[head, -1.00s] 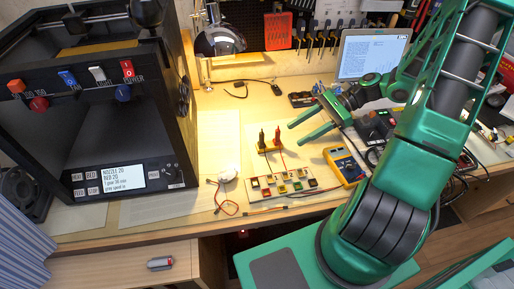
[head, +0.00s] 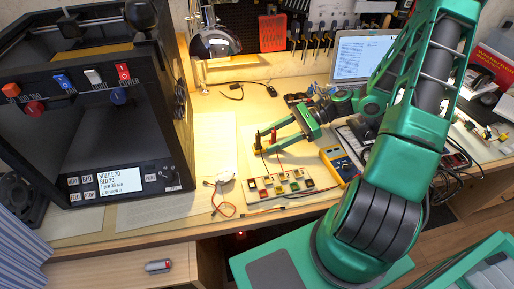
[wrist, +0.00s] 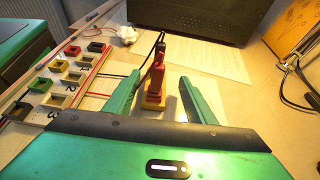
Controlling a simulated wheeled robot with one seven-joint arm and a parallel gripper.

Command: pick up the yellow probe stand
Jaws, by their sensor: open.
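The yellow probe stand (wrist: 153,102) stands on the table in the wrist view, with a red probe (wrist: 157,76) and a black probe (wrist: 161,50) upright in it. My gripper (wrist: 161,78) is open, one finger on each side of the stand. Gaps show between the fingers and the stand, so it is not gripped.
A tray of small coloured bins (head: 280,184) lies just in front of the stand. A yellow multimeter (head: 340,163) is at its right. A black 3D printer (head: 95,110) fills the left. A lamp (head: 217,42) and laptop (head: 366,57) stand behind. Loose wires lie at front left.

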